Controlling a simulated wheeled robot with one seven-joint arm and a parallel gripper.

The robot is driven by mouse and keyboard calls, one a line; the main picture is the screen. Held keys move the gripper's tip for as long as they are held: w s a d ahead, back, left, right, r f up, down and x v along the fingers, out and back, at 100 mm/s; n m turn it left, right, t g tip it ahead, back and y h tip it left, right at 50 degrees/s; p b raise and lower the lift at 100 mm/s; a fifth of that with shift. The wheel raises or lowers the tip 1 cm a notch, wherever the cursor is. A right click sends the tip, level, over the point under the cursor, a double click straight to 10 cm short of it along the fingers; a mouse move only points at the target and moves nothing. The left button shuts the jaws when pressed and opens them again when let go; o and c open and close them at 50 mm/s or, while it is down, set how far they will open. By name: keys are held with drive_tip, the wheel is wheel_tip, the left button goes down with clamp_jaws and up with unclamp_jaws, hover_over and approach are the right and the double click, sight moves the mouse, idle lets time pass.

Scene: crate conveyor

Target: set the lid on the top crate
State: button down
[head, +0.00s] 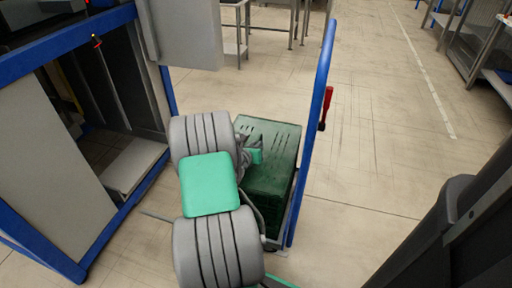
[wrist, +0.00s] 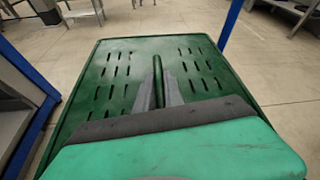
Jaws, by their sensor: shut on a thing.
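The dark green slotted lid (head: 277,140) lies roughly level over the green crate stack (head: 268,212) in the head view. In the wrist view the lid (wrist: 105,70) fills the middle, with rows of slots on both sides and a raised central grip. My gripper (wrist: 158,88) has its two grey fingers shut on this grip. In the head view my gripper (head: 249,155) is partly hidden by my arm at the lid's left side. The lid hides the top crate's rim, so I cannot tell whether the lid touches it.
The stack stands on a cart with a blue upright frame (head: 318,95) close on its right. A red handle (head: 327,107) sticks out beyond it. A blue-framed machine (head: 85,150) stands at the left. The floor (head: 385,130) at the right is mostly clear.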

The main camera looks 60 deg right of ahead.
drive_tip(key=c, duration=1.5)
unclamp_jaws()
drive_tip(key=shift+o, duration=0.2)
drive_tip(key=shift+r, duration=0.15)
drive_tip(key=p+v, duration=0.4)
drive_tip(key=v, duration=0.8)
drive_tip(key=w+a+r+m+t+y, duration=0.15)
drive_tip(key=w+a+m+y, duration=0.25)
drive_tip(key=w+a+m, duration=0.55)
drive_tip(key=w+a+r+m+t+y, duration=0.15)
drive_tip(key=w+a+m+y, duration=0.35)
drive_tip(key=a, duration=1)
drive_tip(key=s+a+r+m+g+y, duration=0.1)
drive_tip(key=s+a+r+m+y, duration=0.1)
drive_tip(key=a, duration=0.8)
drive_tip(key=s+a+r+m+g+y, duration=0.1)
drive_tip(key=s+a+m, duration=0.4)
drive_tip(key=a, duration=0.5)
wheel_tip(320, 180, up, 2)
drive_tip(key=shift+s+a+r+y, duration=0.2)
drive_tip(key=shift+s+y, duration=0.6)
drive_tip(key=shift+s, duration=0.45)
